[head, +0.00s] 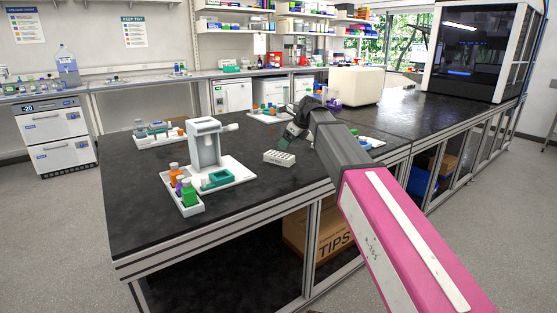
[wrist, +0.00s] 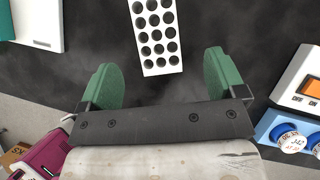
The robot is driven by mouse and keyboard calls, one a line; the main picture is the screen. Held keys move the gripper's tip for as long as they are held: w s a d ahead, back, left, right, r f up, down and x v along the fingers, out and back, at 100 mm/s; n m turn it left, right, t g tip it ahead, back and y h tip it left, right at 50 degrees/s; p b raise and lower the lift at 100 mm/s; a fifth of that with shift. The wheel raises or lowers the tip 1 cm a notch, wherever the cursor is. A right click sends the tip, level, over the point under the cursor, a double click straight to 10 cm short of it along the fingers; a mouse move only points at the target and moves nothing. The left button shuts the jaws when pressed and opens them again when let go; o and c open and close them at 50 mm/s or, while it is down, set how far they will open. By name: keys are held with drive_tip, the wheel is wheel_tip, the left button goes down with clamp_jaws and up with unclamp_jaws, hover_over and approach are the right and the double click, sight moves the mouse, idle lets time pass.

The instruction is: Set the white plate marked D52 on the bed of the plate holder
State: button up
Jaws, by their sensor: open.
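A white plate with rows of dark round wells (head: 279,157) lies on the black bench. It also shows at the top of the wrist view (wrist: 153,35); no D52 mark is readable. My gripper (head: 289,138) is just above and behind the plate in the head view. In the wrist view its two green fingers (wrist: 160,62) are spread wide with nothing held; the plate lies mostly ahead of the fingertips. What looks like the plate holder, a white base with a grey tower (head: 206,145) and a teal bed (head: 219,178), stands left of the plate. The bed looks empty.
In the wrist view, a white device with an orange switch (wrist: 304,88) and a blue rack of capped vials (wrist: 294,134) lie at right. A white box (head: 355,86) stands farther back. Bare bench surrounds the plate.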

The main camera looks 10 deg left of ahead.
sight(280, 155)
drive_tip(key=x, duration=0.8)
drive_tip(key=shift+s+a+f, duration=0.15)
drive_tip(key=c, duration=1)
